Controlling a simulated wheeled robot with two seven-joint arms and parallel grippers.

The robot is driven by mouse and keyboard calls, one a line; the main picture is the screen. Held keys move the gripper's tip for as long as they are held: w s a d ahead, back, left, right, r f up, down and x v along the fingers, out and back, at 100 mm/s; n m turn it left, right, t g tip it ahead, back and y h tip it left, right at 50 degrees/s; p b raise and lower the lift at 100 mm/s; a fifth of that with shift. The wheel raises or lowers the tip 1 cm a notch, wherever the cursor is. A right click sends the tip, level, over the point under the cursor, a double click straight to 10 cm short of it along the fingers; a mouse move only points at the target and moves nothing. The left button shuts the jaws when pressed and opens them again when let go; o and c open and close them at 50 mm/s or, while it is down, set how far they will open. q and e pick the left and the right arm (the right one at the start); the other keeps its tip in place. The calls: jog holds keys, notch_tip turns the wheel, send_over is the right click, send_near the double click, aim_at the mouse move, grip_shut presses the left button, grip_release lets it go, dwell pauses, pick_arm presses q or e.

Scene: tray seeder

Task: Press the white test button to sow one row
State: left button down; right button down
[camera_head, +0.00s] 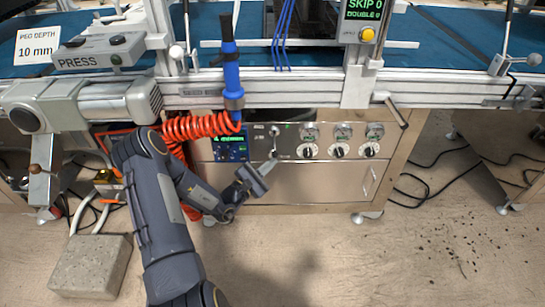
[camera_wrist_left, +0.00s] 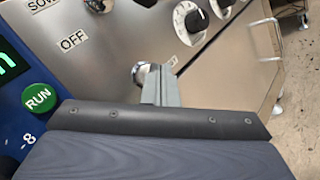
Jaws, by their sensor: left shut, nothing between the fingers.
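The steel control panel (camera_head: 300,180) faces me below the machine's rail. In the left wrist view, a round, pale, metal-rimmed button (camera_wrist_left: 138,71) sits below the OFF label, beside a small white label too hidden to read; it looks like the test button. My left gripper (camera_head: 267,166) is shut and empty, low in front of the panel. Its fingertips also show in the left wrist view (camera_wrist_left: 160,84), right at the button and covering part of it. I cannot tell whether they touch it. My right gripper is not in view.
A SOW/OFF lever (camera_head: 274,134) sits just above. A green RUN button (camera_wrist_left: 38,97) and lit display (camera_head: 231,142) are left of it, several black dials (camera_head: 338,150) right. A coiled red hose (camera_head: 190,128) hangs close to my left arm. Floor at right has cables.

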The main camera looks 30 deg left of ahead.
pick_arm(q)
jog(key=shift+w+a, duration=0.3)
jog(key=shift+w, duration=0.1)
dwell(0.7)
dwell(0.3)
jog(key=shift+s+d, duration=0.5)
jog(key=shift+s, duration=0.3)
jog(key=shift+s+d+p, duration=0.3)
jog(key=shift+s+d, duration=0.15)
jog(key=shift+s, duration=0.25)
jog(key=shift+s+d+p, duration=0.3)
jog(key=shift+s+d, duration=0.15)
jog(key=shift+s, duration=0.3)
jog(key=shift+s+d+p, duration=0.3)
jog(key=shift+s+d, duration=0.15)
jog(key=shift+s, duration=0.25)
